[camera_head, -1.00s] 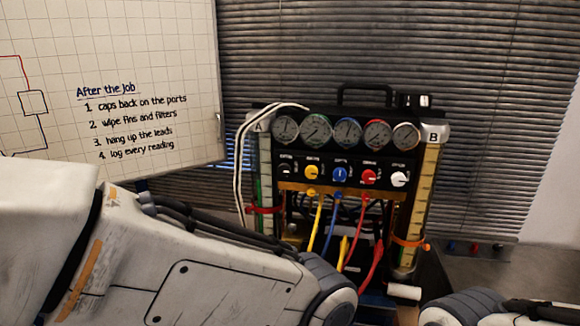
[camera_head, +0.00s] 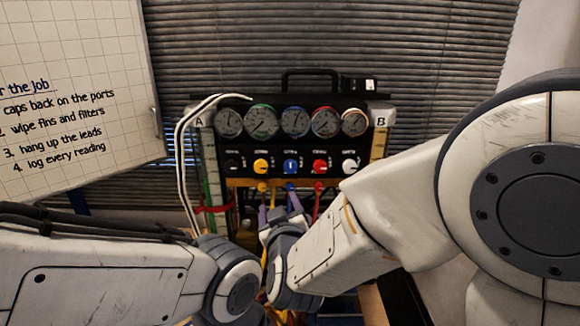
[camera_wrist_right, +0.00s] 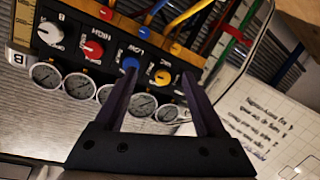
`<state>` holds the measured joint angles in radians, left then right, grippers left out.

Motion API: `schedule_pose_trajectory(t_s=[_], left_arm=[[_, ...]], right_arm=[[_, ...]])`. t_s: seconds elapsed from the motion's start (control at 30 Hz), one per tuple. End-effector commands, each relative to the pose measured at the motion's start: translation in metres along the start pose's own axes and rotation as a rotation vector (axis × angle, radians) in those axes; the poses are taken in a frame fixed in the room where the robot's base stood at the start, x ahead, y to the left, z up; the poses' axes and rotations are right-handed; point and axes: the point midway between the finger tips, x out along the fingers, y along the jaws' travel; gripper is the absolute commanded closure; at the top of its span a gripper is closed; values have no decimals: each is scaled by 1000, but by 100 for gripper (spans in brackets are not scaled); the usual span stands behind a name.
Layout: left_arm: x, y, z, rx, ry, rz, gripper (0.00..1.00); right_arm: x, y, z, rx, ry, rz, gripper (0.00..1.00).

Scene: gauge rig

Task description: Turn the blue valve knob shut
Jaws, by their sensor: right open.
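The blue valve knob (camera_head: 290,167) is the middle knob of the row on the black gauge panel; its white mark looks about upright. In the right wrist view the blue knob (camera_wrist_right: 130,64) shows just beyond the tip of one finger. My right gripper (camera_head: 278,200) is open and empty, below the knob row in the head view. In the wrist view its two dark fingers (camera_wrist_right: 160,76) point at the panel, with the yellow knob (camera_wrist_right: 162,77) between their tips. No contact with a knob is visible. My left arm shows at lower left, but its gripper is not visible.
Red (camera_head: 320,166) and white (camera_head: 349,166) knobs sit right of the blue one, with the yellow and a black knob to its left. Several gauges (camera_head: 295,121) line up above. Coloured hoses hang below, partly hidden by my arms. A whiteboard (camera_head: 80,90) stands at left.

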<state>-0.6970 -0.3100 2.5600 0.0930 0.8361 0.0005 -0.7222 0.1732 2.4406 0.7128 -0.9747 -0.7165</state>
Motion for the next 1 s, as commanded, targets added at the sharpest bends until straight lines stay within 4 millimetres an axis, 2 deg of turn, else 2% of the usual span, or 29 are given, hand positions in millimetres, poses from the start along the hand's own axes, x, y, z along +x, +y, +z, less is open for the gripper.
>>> schedule_pose_trajectory(t_s=[0.1,0.33,0.7,0.83,1.0], left_arm=[[-2,0,0,0,0,0,28],[-7,0,0,0,0,0,28],[-31,2,-2,-1,0,0,28],[-37,3,-2,-2,0,0,28],[-40,3,-2,-2,0,0,28]], right_arm=[[3,20,-10,-54,62,125,28],[12,36,-18,-87,95,204,28],[76,50,-27,-85,95,202,28],[92,52,-28,-84,95,200,28],[103,53,-28,-84,97,198,28]])
